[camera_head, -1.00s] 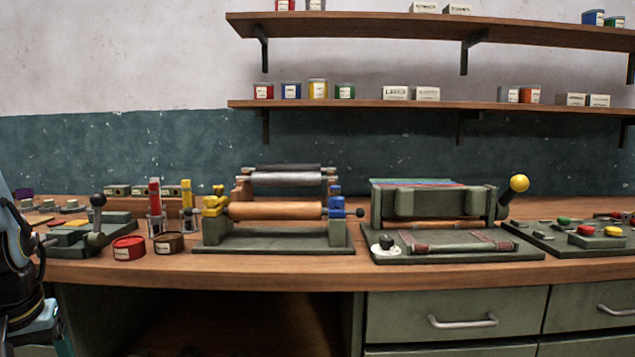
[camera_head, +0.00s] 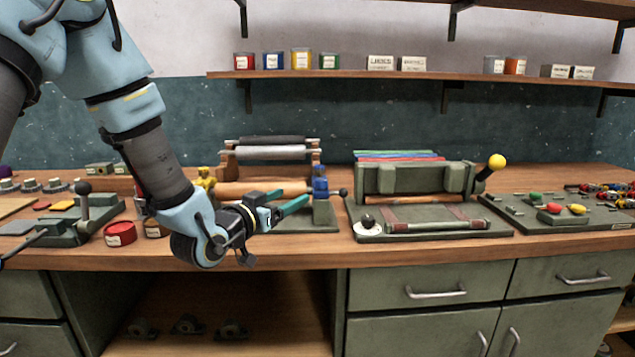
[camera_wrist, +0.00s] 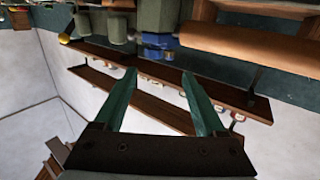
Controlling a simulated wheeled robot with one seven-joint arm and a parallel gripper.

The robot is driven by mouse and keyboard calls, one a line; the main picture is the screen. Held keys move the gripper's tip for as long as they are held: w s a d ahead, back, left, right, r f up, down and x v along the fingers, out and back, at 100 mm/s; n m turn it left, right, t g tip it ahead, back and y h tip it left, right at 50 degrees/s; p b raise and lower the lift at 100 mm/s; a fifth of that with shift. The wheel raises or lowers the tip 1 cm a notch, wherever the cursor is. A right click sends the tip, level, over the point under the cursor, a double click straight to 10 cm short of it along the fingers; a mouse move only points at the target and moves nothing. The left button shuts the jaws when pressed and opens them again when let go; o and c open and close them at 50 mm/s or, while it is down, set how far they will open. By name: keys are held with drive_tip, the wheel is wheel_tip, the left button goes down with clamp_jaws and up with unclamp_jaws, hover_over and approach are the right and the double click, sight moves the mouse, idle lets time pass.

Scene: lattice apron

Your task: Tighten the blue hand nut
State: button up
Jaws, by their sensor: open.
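The blue hand nut (camera_head: 320,185) sits at the right end of the wooden roller (camera_head: 240,188) on its green frame. My gripper (camera_head: 293,200) is open and empty, its teal fingers pointing right toward the nut, just left of it in the head view. Whether they touch the nut cannot be told there. In the wrist view the blue nut (camera_wrist: 157,42) shows beyond the fingertips (camera_wrist: 158,74), apart from them and roughly centred between them. A yellow nut (camera_head: 205,180) is at the roller's left end, partly hidden by my arm.
A press with a yellow-knobbed lever (camera_head: 497,162) stands right of the roller frame. A red tin (camera_head: 119,233) and a black-knobbed lever (camera_head: 83,188) are at left. A shelf (camera_head: 400,76) with tins runs along the wall. The bench front edge is clear.

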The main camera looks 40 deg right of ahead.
sight(318, 182)
drive_tip(key=shift+h, duration=0.3)
drive_tip(key=p+x, duration=0.1)
drive_tip(key=x, duration=0.2)
drive_tip(key=p+x, duration=0.1)
drive_tip(key=x, duration=0.3)
drive_tip(key=s+p+x, duration=0.1)
drive_tip(key=x, duration=0.3)
drive_tip(key=shift+d+r+p, duration=0.15)
drive_tip(key=shift+d+p, duration=0.1)
drive_tip(key=shift+p, duration=0.1)
clamp_jaws()
